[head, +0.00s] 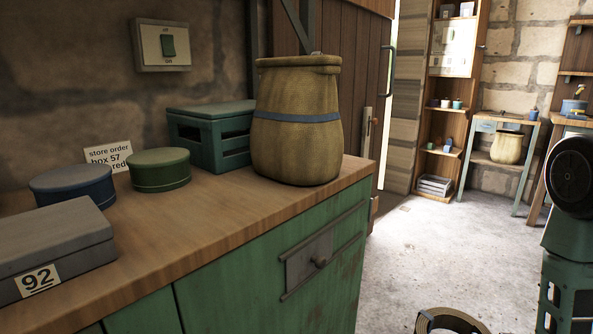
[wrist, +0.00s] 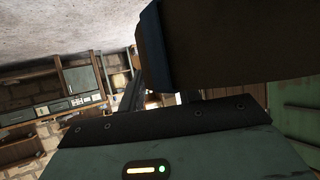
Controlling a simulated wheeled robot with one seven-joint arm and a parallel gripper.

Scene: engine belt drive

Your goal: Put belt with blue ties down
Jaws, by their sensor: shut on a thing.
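My gripper (wrist: 158,97) shows in the wrist view, shut on a large dark band with a blue strip along its end; I take this to be the belt with blue ties (wrist: 232,52). The belt is very close to the camera and fills the upper right, hiding most of the fingers. In the head view, part of a tan and dark ring (head: 452,319) shows at the bottom edge; its lower part is cut off, and I cannot tell whether it is the held belt. My gripper is outside the head view.
A wooden-topped green cabinet (head: 230,222) stands at left. It bears a tan sack (head: 297,150) with a blue band, a green crate (head: 205,150), round blue (head: 72,190) and green (head: 158,172) tins, and a grey box (head: 60,245). Concrete floor (head: 420,245) is open beyond.

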